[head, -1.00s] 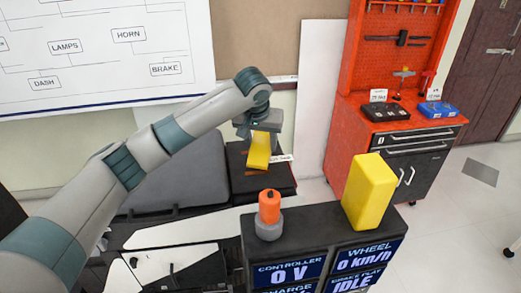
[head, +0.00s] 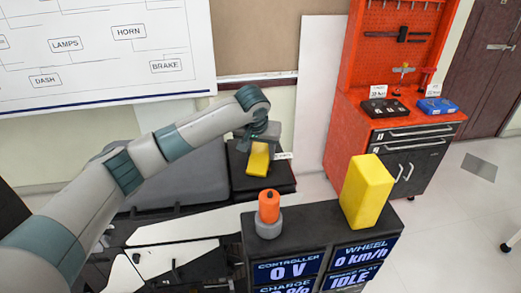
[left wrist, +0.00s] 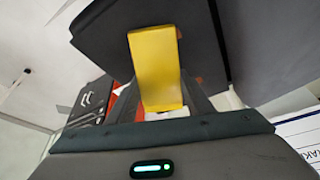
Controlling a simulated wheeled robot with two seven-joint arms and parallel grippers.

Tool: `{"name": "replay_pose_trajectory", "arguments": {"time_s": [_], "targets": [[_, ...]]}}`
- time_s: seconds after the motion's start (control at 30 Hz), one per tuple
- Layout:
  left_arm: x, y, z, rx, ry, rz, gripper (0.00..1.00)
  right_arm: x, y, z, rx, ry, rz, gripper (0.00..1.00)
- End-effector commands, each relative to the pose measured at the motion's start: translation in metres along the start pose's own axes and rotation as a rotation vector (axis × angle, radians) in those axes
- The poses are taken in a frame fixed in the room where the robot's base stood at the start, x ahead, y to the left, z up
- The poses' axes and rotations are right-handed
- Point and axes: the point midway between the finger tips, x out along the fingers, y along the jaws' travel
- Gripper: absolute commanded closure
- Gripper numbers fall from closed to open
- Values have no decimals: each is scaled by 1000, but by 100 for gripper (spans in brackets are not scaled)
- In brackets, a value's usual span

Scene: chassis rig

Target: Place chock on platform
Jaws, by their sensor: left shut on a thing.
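My left gripper (head: 260,144) is shut on a yellow chock (head: 258,158) and points down at the black platform (head: 277,182) in the middle of the head view. The chock is over the platform's top; I cannot tell whether it touches. The gripper hides its upper end. In the left wrist view the chock (left wrist: 155,65) stands out between the fingers, with dark surfaces beyond it. My right gripper is not in view.
A dark console with display panels (head: 325,225) stands in front, bearing an orange-and-grey knob (head: 269,212) and a large yellow block (head: 367,190). A white label (head: 284,156) is at the platform's back edge. A red tool bench (head: 345,125) stands at the right.

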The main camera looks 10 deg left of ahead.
Motion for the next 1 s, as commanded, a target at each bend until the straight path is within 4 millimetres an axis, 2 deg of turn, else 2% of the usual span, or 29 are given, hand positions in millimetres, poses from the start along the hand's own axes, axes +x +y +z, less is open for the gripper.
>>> {"name": "replay_pose_trajectory", "arguments": {"time_s": [0.23, 0.27, 0.3, 0.33, 0.77, 1.0], "targets": [[1, 0, 0, 0, 1, 0, 86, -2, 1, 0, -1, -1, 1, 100], [2, 0, 1, 0, 0, 0, 49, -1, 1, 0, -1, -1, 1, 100], [2, 0, 1, 0, 0, 0, 39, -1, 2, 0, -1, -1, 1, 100], [2, 0, 1, 0, 0, 0, 35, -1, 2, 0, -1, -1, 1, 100], [-1, 0, 0, 1, 1, 0, 35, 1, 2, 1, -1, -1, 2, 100], [-25, 0, 0, 1, 3, 1, 35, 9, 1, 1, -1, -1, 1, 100]]}}
